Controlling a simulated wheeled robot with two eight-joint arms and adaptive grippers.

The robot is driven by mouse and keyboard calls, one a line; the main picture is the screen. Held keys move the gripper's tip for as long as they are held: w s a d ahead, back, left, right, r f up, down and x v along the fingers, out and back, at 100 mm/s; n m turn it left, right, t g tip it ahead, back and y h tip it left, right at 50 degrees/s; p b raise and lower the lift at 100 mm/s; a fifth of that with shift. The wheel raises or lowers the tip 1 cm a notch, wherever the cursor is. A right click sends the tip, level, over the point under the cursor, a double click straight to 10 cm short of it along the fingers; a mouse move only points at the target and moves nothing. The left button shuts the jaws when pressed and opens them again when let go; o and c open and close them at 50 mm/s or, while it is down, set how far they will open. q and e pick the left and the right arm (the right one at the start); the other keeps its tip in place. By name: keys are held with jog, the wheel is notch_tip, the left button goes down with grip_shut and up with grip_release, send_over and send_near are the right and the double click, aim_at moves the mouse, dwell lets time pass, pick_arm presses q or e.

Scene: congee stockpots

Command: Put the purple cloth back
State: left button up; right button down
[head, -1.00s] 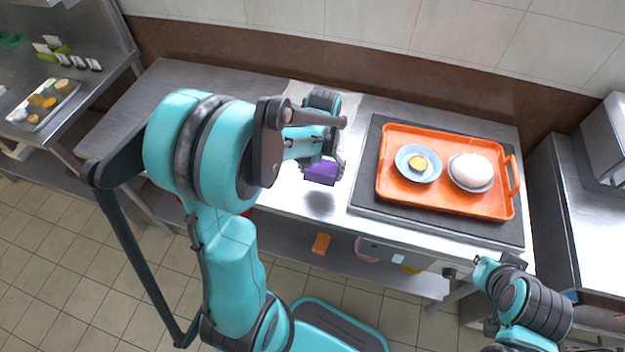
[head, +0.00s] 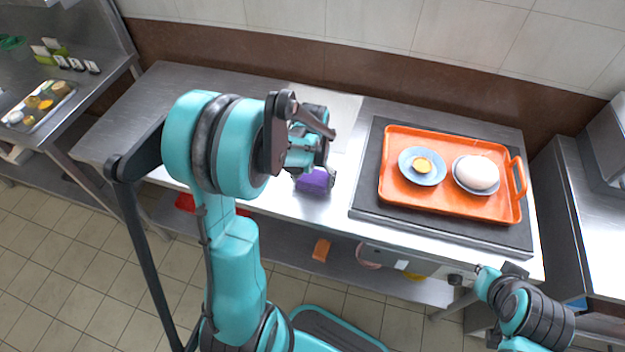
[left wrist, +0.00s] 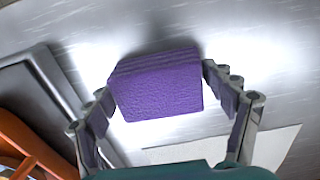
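The purple cloth (head: 316,181) is a folded block with layered edges, low over the steel counter in the head view. My left gripper (head: 311,170) is shut on it from above. In the left wrist view the cloth (left wrist: 158,88) sits between the two fingertips of my left gripper (left wrist: 157,80), one at each side edge. Whether its underside touches the counter I cannot tell. My right gripper (head: 497,272) is low at the right, in front of the counter, away from the cloth; its fingers are too unclear to read.
An orange tray (head: 447,206) with two bowls rests on a dark mat (head: 368,187) at the right of the steel counter (head: 255,204). A pale flat sheet (head: 346,112) lies behind the gripper. The counter's left part looks clear.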

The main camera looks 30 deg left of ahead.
aim_at(313, 177)
pick_arm(q)
jog(key=shift+o, duration=1)
jog(key=shift+r, duration=0.1)
jog(key=shift+r+p, duration=0.35)
notch_tip(313, 177, up, 11)
jog(key=p, duration=0.4)
jog(key=s+d+r+m+t, duration=0.2)
jog(key=s+d+r+t, duration=0.5)
jog(key=s+d, duration=0.3)
jog(key=shift+s+d+r+m, duration=0.25)
jog(key=shift+s+d+m, duration=0.05)
jog(key=shift+s+m, duration=0.1)
